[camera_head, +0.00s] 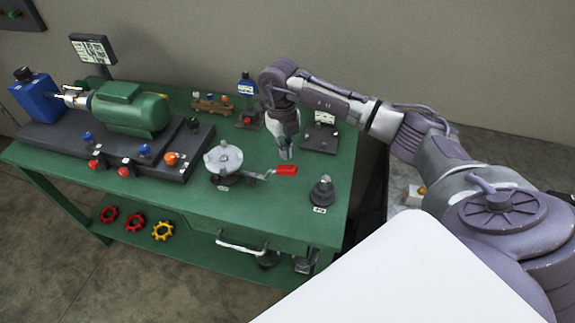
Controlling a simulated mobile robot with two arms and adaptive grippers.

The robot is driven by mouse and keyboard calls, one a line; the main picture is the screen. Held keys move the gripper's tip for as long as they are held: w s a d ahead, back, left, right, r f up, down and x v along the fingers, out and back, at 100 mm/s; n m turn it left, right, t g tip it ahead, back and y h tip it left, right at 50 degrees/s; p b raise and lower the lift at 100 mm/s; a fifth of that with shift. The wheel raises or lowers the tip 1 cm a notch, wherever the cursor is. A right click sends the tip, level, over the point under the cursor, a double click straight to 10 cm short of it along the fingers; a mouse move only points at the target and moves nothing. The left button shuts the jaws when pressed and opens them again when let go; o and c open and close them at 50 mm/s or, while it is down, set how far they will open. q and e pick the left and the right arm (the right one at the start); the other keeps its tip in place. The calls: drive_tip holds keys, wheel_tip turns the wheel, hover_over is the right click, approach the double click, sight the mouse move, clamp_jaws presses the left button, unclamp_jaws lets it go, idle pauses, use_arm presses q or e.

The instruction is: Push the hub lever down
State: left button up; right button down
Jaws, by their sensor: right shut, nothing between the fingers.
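The hub (223,158) is a round grey metal disc on a dark base, standing on the green table. Its lever (284,170) has a red handle that sticks out to the right of the hub. My right gripper (285,154) points down just above the red handle, with its fingers shut and empty. I cannot tell whether the fingertips touch the handle. My left gripper does not show.
Small bottles and stands line the back. The table (185,196) is clear in front of the hub.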

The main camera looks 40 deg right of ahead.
sight(284, 167)
drive_tip(key=shift+s+f+b, duration=0.15)
drive_tip(key=shift+f+b, duration=0.3)
drive_tip(key=shift+f, duration=0.55)
drive_tip(key=shift+s+f+b, duration=0.1)
drive_tip(key=shift+f+b, duration=0.35)
drive_tip(key=shift+f, duration=0.7)
wheel_tip(284, 167, down, 4)
drive_tip(key=b, duration=0.3)
drive_tip(key=shift+w+r, duration=0.1)
drive_tip(key=shift+r, duration=0.15)
drive_tip(key=shift+w, duration=0.5)
drive_tip(key=shift+w+r+b, duration=0.45)
drive_tip(key=shift+w+b, duration=0.25)
drive_tip(key=shift+w, duration=0.3)
